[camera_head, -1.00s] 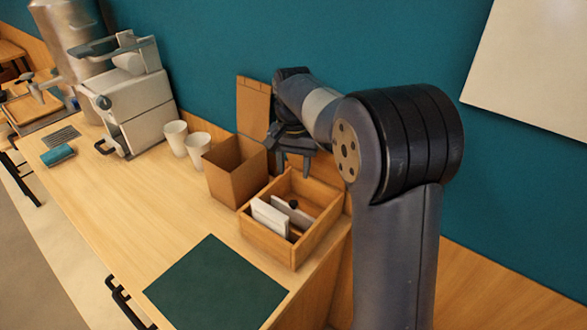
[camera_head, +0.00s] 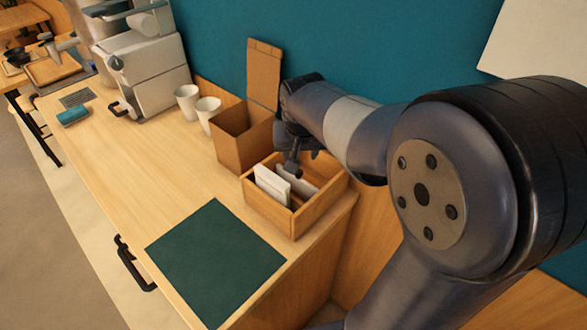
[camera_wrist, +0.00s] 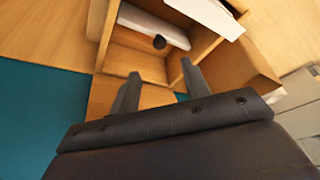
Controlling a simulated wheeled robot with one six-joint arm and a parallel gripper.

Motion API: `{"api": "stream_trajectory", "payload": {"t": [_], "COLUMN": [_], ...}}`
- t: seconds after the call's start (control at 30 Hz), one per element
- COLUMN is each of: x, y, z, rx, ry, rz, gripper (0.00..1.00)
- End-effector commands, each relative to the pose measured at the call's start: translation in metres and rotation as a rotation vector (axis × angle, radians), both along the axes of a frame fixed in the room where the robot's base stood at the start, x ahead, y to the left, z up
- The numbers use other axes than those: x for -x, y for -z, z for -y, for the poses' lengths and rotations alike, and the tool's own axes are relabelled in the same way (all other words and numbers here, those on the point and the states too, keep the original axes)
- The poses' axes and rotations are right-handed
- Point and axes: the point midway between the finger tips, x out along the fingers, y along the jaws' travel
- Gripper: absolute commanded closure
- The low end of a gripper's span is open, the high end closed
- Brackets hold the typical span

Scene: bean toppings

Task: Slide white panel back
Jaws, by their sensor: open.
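The wooden box (camera_head: 268,214) stands near the counter's right end. Two white panels stand in it: a front panel (camera_head: 271,187) and a rear panel (camera_head: 296,182). In the wrist view, a white panel (camera_wrist: 140,22) has a dark round knob (camera_wrist: 159,42) facing my gripper, and another white panel (camera_wrist: 212,14) lies beyond it. My gripper (camera_head: 293,163) reaches down at the back of the box. In the wrist view its two fingers (camera_wrist: 160,88) are apart with nothing between them, and the knob is just ahead of them. The knob is not clear in the head view.
An open brown container (camera_head: 240,140) stands left of the box, with a tall brown board (camera_head: 264,75) against the teal wall. Two white cups (camera_head: 207,112) and a grey machine (camera_head: 150,75) stand farther left. A dark green mat (camera_head: 216,262) lies in front. The middle counter is clear.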

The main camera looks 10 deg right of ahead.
Motion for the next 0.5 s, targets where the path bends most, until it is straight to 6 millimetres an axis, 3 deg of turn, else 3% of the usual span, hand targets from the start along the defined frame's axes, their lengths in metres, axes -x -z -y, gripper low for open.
{"api": "stream_trajectory", "payload": {"t": [0.5], "x": [-0.031], "y": [0.078], "z": [0.006], "rx": [-0.001], "ry": [0.002], "rz": [-0.006], "gripper": [0.55]}}
